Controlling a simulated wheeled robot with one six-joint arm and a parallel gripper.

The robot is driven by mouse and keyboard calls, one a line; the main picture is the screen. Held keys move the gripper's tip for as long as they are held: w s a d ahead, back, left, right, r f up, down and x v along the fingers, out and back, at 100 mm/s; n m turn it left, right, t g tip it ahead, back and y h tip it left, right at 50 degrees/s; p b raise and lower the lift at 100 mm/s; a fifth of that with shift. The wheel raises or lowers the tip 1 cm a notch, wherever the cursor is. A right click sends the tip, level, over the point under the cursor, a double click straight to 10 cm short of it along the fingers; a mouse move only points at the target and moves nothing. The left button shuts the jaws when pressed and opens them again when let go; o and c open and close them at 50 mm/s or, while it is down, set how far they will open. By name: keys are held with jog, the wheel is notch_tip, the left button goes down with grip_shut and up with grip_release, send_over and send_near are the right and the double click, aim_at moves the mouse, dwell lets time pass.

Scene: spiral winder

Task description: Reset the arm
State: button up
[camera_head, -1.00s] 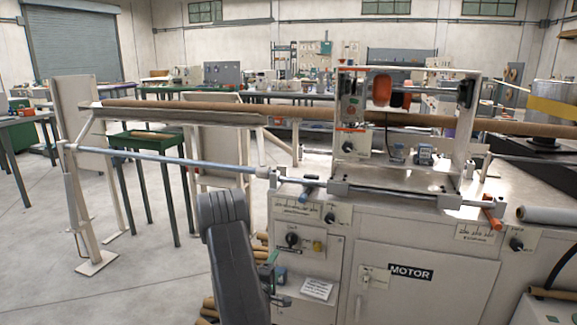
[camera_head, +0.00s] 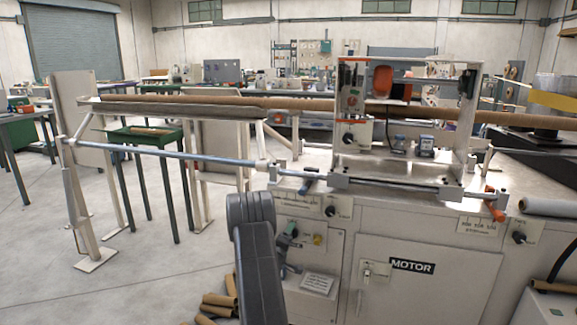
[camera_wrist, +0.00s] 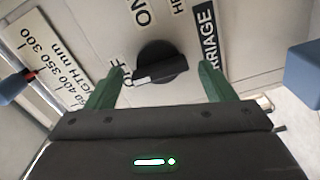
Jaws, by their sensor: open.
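In the wrist view my gripper (camera_wrist: 163,73) is open, its two green fingers spread and empty. I cannot tell whether the fingers touch the knob. In the head view my dark grey arm rises at bottom centre, in front of the left side of the winder cabinet (camera_head: 440,300). My gripper is mostly hidden behind it; green parts show near the small control panel (camera_head: 322,268).
A long brown tube (camera_head: 200,102) lies along the winder. A blue-grey rod (camera_head: 170,152) extends left to a stand. Several cardboard tubes (camera_head: 218,304) lie low by the cabinet. The floor left is open.

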jog(key=shift+s+d+r+m+b, duration=0.1)
jog(key=shift+d+m+b, duration=0.05)
jog(key=shift+m+b, duration=3.2)
jog(key=shift+d+m+b, duration=0.1)
jog(key=shift+m+b, duration=2.3)
jog(key=shift+m, duration=1.75)
